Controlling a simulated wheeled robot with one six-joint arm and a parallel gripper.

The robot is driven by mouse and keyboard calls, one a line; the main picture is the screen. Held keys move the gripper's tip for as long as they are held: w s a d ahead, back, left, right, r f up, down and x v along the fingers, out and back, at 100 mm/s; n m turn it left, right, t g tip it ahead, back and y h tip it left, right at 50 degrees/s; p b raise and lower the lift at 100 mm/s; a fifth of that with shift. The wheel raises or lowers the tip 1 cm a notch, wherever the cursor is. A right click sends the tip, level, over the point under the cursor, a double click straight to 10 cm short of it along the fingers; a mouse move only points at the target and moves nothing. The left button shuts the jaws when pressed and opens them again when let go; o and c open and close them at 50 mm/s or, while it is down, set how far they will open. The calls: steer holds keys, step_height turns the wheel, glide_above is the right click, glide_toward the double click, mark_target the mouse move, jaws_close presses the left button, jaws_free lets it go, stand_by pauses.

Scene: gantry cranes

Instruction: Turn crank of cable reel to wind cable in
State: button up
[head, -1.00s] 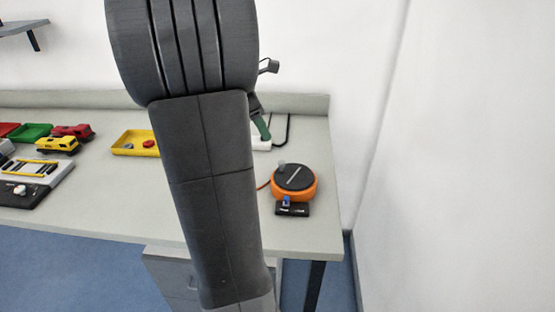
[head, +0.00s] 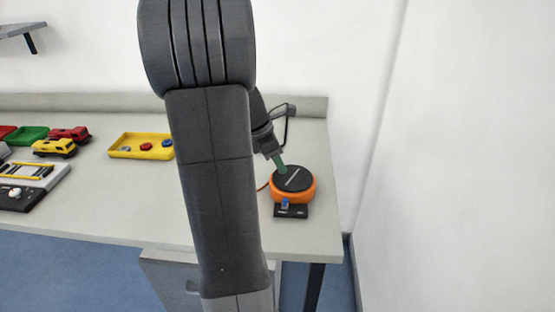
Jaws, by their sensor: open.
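The cable reel (head: 293,187) is an orange round drum with a dark top and a pale bar across it. It stands near the right end of the table, on a black base with a small blue part (head: 285,203) at its front. The orange cable (head: 262,187) runs off its left side. My gripper (head: 281,166) points down at the back left of the reel's top, its green finger end over the spot of the grey crank knob. The gripper is open. The knob is hidden behind it, and I cannot tell whether they touch.
A yellow tray (head: 118,152) with red and blue round pieces lies left of my arm. Red and yellow toy vehicles (head: 55,147) and a control box (head: 15,198) stand further left. The table's right edge and a white wall (head: 450,160) are close beside the reel.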

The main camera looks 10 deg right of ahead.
jaws_close()
steer(key=shift+w+r+m+p, duration=0.1)
steer(key=shift+m+p, duration=0.2)
steer(key=shift+p, duration=0.05)
